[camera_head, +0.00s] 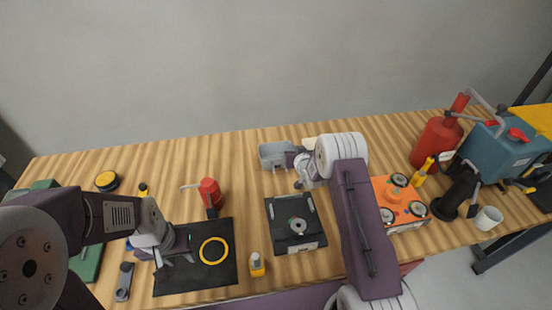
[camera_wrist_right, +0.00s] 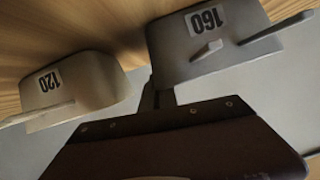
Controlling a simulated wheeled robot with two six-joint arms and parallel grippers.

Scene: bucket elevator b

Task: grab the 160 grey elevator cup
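The grey elevator cup marked 160 (camera_wrist_right: 215,45) fills the upper right of the right wrist view. In the head view the grey cup (camera_head: 272,154) sits at the back of the table. My right gripper (camera_head: 296,162) is right beside its right end. In the right wrist view a narrow dark finger part (camera_wrist_right: 157,97) reaches up to the cup's left edge. The fingertips are hidden, so I cannot tell whether they hold its wall. A beige cup marked 120 (camera_wrist_right: 75,92) is to the left there. My left gripper (camera_head: 172,260) is open and empty over the black mat.
The black mat (camera_head: 228,270) bears a yellow ring (camera_head: 213,250). A red oil can (camera_head: 209,192) stands behind it. A black plate with a disc (camera_head: 296,222) lies front centre. An orange box (camera_head: 398,201), red bottle (camera_head: 437,140) and white mug (camera_head: 487,218) are right of my right arm.

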